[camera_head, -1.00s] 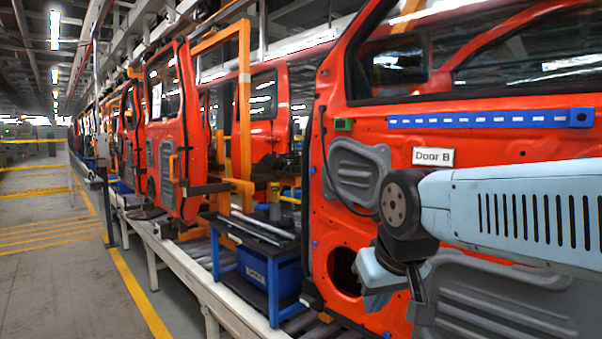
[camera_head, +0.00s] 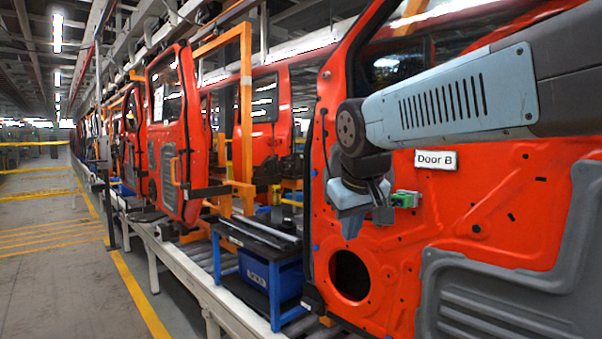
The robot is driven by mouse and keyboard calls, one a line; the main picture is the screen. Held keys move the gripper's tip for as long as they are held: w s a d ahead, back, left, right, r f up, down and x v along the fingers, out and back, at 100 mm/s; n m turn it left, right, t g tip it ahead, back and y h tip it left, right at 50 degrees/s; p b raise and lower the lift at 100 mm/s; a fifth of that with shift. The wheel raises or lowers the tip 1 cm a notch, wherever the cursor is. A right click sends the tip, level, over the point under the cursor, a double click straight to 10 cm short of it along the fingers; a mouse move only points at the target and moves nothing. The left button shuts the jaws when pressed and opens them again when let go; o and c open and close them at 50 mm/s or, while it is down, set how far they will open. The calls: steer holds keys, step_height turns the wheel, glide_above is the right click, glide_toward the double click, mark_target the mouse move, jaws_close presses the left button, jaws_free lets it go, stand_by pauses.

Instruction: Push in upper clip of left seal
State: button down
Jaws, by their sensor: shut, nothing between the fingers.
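The large red door panel (camera_head: 490,190) marked Door B fills the right side. A small green part (camera_head: 405,198) sits on its face, left of and below the label; I cannot tell whether it is a clip. My gripper (camera_head: 352,228) is shut and empty, pointing down in front of the door. It is just left of the green part in the picture, above a round hole (camera_head: 349,274). I cannot tell whether its tip touches the door. My arm and wrist hide the door's upper middle. I cannot make out the left seal or its upper clip.
A grey moulded panel (camera_head: 520,300) covers the door's lower right. A blue-framed cart (camera_head: 218,262) with a blue bin (camera_head: 275,276) stands left of the door. Another red door (camera_head: 172,140) hangs further back. The aisle floor (camera_head: 60,280) at left is clear.

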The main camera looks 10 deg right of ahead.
mark_target(314, 173)
steer(key=w+a+r+n, duration=0.1)
steer(key=w+a+r, duration=0.2)
steer(key=w+r, duration=0.4)
steer(key=w+a+r+n+t+h, duration=0.1)
steer(key=w+r, duration=0.6)
steer(key=w, duration=0.8)
steer(key=shift+a+r+n+h, duration=0.35)
steer(key=shift+a+n, duration=0.25)
steer(key=shift+a, duration=0.35)
steer(key=shift+w, duration=0.1)
steer(key=shift+w+d+f, duration=0.95)
steer(key=shift+w+f, duration=0.3)
steer(key=shift+f, duration=0.1)
steer(key=shift+w+d+f, duration=0.95)
steer(key=shift+w+f, duration=0.3)
steer(key=shift+f, duration=0.05)
steer(key=shift+w+d+f, duration=0.95)
steer(key=shift+w+f, duration=0.3)
steer(key=shift+f, duration=0.1)
